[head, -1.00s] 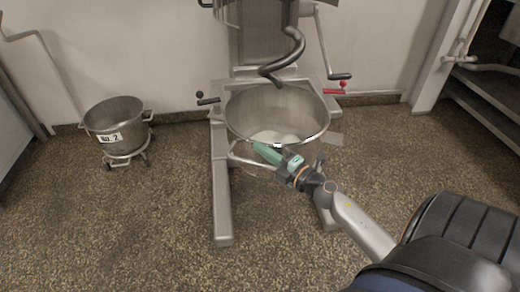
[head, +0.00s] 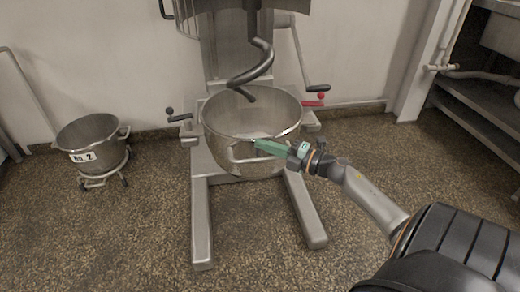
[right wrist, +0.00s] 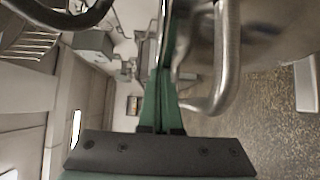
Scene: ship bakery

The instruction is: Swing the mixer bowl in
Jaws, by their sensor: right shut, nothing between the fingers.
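The steel mixer bowl (head: 283,118), with a pale mass inside, sits between the legs of the mixer (head: 203,215). The lower end of the dough hook (head: 262,68) hangs over the bowl's back part. My right gripper (head: 256,144) has green fingers, is shut and empty, and lies at the bowl's front, by the bar handle (head: 233,154). In the right wrist view the shut fingers (right wrist: 160,75) point away beside a curved steel bar (right wrist: 228,65). I cannot tell whether they touch the bowl. My left gripper is out of view.
A smaller steel bowl (head: 88,133) on a wheeled dolly stands at the left. Steel shelving (head: 480,120) stands at the right. The speckled floor in front is clear.

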